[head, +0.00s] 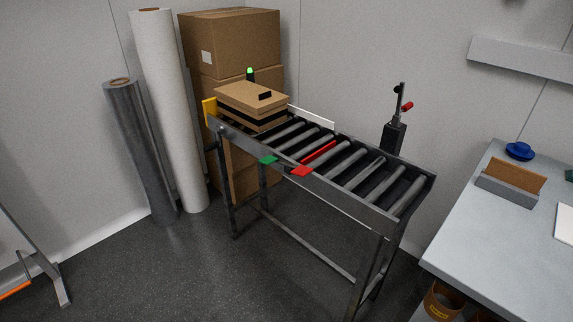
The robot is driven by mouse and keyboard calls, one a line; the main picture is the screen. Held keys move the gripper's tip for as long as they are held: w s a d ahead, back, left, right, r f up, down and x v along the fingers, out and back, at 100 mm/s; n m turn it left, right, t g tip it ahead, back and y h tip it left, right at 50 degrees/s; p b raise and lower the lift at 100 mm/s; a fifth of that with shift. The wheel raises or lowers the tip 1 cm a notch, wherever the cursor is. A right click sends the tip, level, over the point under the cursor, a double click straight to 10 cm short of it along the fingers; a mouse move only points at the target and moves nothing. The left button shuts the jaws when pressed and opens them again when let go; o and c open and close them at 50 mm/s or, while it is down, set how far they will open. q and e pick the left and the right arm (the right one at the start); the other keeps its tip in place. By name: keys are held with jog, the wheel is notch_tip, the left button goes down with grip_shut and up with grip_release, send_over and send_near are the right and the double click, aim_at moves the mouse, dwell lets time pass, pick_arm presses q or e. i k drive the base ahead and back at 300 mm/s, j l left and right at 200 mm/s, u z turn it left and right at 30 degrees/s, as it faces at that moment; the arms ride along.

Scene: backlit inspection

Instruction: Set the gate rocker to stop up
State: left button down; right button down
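The roller conveyor (395,211) stands in the middle of the head view. On its near rail are two tabs, a green tab (268,160) on the left and a red tab (302,171) on the right; they look like the two ends of the gate rocker. A red bar (319,153) lies across the conveyor between the rollers, in line with the red tab. I cannot tell from here which rocker end is pressed or whether the bar stands above the rollers. Neither of my grippers is in view.
A cardboard box (240,98) sits on the conveyor's left end, by a yellow plate (210,110). Stacked cartons (230,40) and rolls (165,100) stand behind. A post with a red handle (407,107) rises behind the conveyor. A workbench (480,240) is right. Floor in front is clear.

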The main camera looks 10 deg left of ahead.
aim_at(301, 171)
jog(key=i+j+z, duration=0.2)
jog(key=j, duration=0.15)
jog(key=i+j+z, duration=0.15)
jog(key=j, duration=0.2)
jog(key=i+j+z, duration=0.2)
jog(key=j, duration=0.2)
